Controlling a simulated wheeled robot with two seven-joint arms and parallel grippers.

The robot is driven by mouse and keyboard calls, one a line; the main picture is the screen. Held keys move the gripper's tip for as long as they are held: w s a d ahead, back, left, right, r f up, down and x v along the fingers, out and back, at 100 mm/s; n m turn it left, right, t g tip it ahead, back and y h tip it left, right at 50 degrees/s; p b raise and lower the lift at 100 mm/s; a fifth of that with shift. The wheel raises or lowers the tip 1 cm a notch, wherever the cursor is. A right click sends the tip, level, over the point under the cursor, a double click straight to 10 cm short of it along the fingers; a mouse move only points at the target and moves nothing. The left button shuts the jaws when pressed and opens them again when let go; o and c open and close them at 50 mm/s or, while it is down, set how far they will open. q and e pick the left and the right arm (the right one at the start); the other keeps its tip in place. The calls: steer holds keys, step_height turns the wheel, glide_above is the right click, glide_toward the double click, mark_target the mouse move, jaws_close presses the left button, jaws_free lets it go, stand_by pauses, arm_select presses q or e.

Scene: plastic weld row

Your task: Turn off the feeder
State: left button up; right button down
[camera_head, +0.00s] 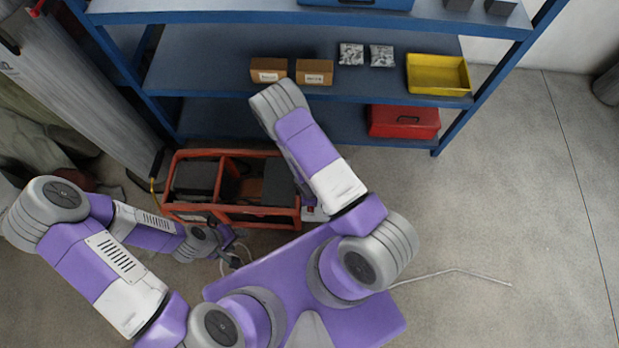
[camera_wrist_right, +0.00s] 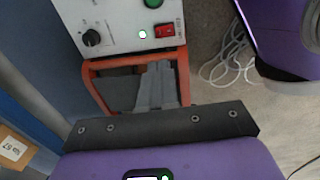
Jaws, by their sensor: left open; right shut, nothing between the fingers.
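The feeder shows in the right wrist view as a white control box (camera_wrist_right: 115,20) with a black knob (camera_wrist_right: 91,37), a green button (camera_wrist_right: 153,3), a small lit lamp (camera_wrist_right: 142,34) and a red rocker switch (camera_wrist_right: 165,30). My right gripper (camera_wrist_right: 158,66) is shut and empty, its grey fingers pointing toward the box, apart from the switch in the picture. My left gripper (camera_head: 236,254) is open and empty, low beside the orange frame.
The orange frame (camera_head: 240,223) holds dark boxes. A blue shelf (camera_head: 210,72) behind carries two cartons (camera_head: 291,71), silver packets (camera_head: 366,55), a yellow bin (camera_head: 438,74) and a red case (camera_head: 403,121). A cable (camera_head: 455,270) lies on the floor. The floor at right is open.

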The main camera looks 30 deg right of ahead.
steer(key=f+b, duration=0.1)
steer(key=f, duration=0.3)
steer(key=w+f+b, duration=0.1)
steer(key=f+b, duration=0.1)
steer(key=f, duration=0.3)
steer(key=d+f+b, duration=0.1)
steer(key=f, duration=0.3)
steer(key=shift+w+f+b, duration=0.2)
steer(key=shift+f+b, duration=0.15)
steer(key=shift+b, duration=0.05)
